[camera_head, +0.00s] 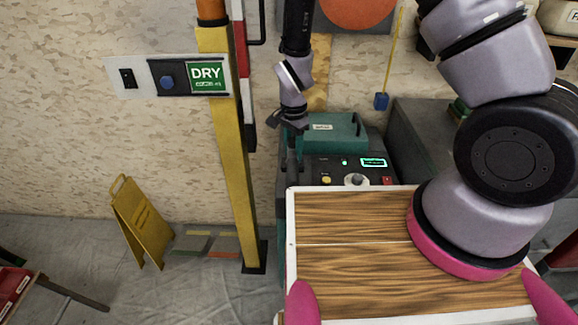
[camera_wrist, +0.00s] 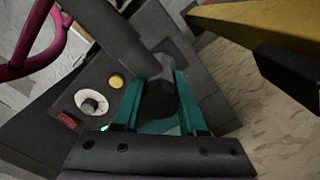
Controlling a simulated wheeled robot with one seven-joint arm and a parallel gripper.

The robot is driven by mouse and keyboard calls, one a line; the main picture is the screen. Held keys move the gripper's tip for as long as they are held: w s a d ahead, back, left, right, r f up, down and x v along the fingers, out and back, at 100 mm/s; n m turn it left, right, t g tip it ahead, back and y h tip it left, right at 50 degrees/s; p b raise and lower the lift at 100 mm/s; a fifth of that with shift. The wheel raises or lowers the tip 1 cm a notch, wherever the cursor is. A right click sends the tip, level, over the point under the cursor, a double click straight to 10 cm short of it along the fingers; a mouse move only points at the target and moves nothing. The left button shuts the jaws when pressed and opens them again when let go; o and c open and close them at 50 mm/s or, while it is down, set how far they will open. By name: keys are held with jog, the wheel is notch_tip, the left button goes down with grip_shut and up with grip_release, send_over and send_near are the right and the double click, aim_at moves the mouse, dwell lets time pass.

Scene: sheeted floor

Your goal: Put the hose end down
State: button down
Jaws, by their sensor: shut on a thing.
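I cannot tell whether the tube touches the machine.
The machine's panel (camera_head: 340,172) has a yellow button, a knob and a lit display. A yellow post (camera_head: 235,170) with a DRY sign (camera_head: 206,77) stands to the left. A yellow floor sign (camera_head: 142,223) stands farther left. The wooden top (camera_head: 345,270) looks bare.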

aim_at(293, 163)
jog(key=shift+f, duration=2.5)
jog(key=shift+f, duration=0.1)
jog(key=shift+c, duration=2.3)
grip_release()
jog(key=shift+d, duration=0.1)
